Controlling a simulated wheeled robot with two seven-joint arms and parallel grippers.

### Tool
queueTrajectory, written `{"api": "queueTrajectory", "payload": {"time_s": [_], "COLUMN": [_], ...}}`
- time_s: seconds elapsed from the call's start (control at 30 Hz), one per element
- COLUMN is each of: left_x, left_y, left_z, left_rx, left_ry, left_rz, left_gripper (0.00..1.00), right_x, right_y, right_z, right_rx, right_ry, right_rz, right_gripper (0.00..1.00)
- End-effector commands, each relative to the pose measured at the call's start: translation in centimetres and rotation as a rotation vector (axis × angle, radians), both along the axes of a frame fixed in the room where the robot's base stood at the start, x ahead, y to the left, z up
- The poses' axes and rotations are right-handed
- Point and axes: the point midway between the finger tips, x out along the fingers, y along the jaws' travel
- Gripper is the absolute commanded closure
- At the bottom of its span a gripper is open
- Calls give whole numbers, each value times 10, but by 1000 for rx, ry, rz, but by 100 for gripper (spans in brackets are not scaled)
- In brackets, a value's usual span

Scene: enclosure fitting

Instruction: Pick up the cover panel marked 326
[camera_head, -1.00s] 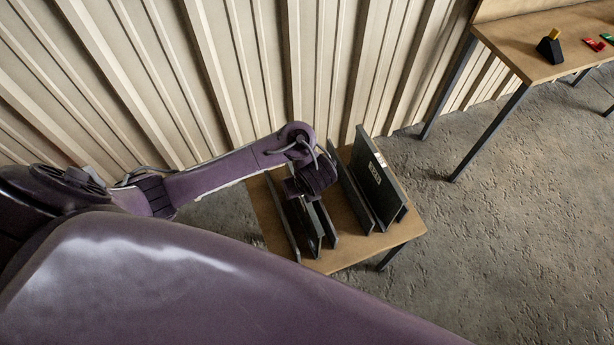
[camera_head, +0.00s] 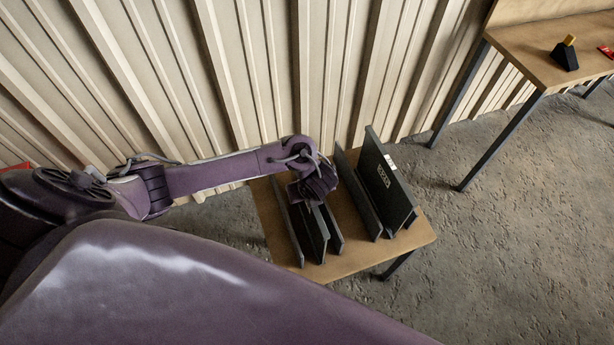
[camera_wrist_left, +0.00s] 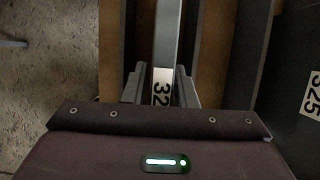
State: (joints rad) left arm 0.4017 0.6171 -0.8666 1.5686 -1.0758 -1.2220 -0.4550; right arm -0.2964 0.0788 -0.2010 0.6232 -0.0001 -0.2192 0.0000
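In the left wrist view a grey panel (camera_wrist_left: 167,40) stands on edge between my left fingers, with a label (camera_wrist_left: 161,87) reading "32"; its last digit is hidden. My left gripper (camera_wrist_left: 161,84) has its fingers apart on either side of this panel. A gap seems to show beside the panel, and I see no clear grip. In the head view my left gripper is over the left group of dark upright panels (camera_head: 316,232), its fingertips hidden by the wrist. Another dark panel (camera_wrist_left: 296,55) at the right is marked 325. My right gripper is not in view.
The panels stand on a small wooden table (camera_head: 345,262) by a corrugated wall (camera_head: 240,60). More panels (camera_head: 390,190) stand on its right half. A higher table (camera_head: 530,60) at upper right holds a black block with a yellow top (camera_head: 565,54). Concrete floor (camera_head: 510,240) lies open between.

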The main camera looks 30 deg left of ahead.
Motion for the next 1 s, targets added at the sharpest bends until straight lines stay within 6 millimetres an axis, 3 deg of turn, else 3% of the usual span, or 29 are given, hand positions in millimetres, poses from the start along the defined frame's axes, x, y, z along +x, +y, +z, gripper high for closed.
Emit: {"api": "queueTrajectory", "payload": {"time_s": [0.03, 0.2, 1.0], "left_x": [0, 0, 0], "left_y": [0, 0, 0], "left_z": [0, 0, 0], "left_rx": [0, 0, -1], "left_ry": [0, 0, 1], "left_rz": [0, 0, 0], "left_gripper": [82, 100, 100], "right_x": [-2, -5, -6], "right_y": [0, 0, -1], "right_z": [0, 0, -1], "right_rx": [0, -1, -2], "right_ry": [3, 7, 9], "right_rz": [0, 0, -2], "right_gripper": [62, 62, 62]}}
